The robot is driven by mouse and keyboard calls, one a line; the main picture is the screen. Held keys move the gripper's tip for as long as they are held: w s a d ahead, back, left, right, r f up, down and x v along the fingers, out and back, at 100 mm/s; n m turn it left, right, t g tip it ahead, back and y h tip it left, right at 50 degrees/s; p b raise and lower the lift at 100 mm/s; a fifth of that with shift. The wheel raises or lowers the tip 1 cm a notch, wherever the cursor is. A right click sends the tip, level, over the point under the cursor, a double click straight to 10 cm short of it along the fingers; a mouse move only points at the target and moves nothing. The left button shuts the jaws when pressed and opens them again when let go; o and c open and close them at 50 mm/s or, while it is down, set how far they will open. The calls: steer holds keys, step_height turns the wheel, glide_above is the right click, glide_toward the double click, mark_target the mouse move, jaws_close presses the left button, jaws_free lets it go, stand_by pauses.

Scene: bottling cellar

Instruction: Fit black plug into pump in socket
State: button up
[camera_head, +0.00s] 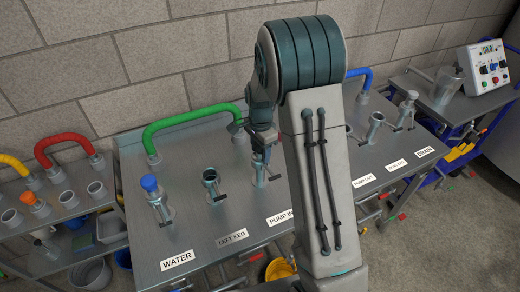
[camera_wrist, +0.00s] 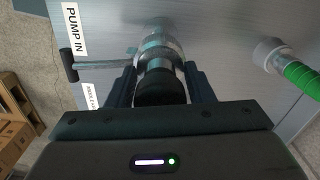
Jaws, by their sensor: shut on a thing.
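My gripper (camera_wrist: 158,75) is shut on the black plug (camera_wrist: 160,90) in the wrist view. The plug lines up with the metal pump in socket (camera_wrist: 157,42), which has a side lever. Whether the plug touches the socket or sits inside it, I cannot tell. In the head view my gripper (camera_head: 264,148) is directly above the pump in socket (camera_head: 259,177), beside the "PUMP IN" label (camera_head: 280,217). The plug is hard to make out there.
A green hose (camera_head: 190,117) arches behind the sockets on the steel bench (camera_head: 180,225). The water socket holds a blue plug (camera_head: 149,183). My arm hides the bench's middle right. Red (camera_head: 65,139) and yellow hoses stand left.

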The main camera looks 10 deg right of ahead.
steer(key=o, duration=1)
steer(key=shift+o, duration=0.2)
step_height(320, 180, up, 14)
steer(key=b, duration=0.1)
steer(key=s+r+n+t, duration=0.1)
steer(key=s+n+t, duration=0.2)
steer(key=s+n, duration=1.1)
steer(key=s, duration=1.1)
steer(key=shift+s+r, duration=0.15)
steer(key=shift+a, duration=0.1)
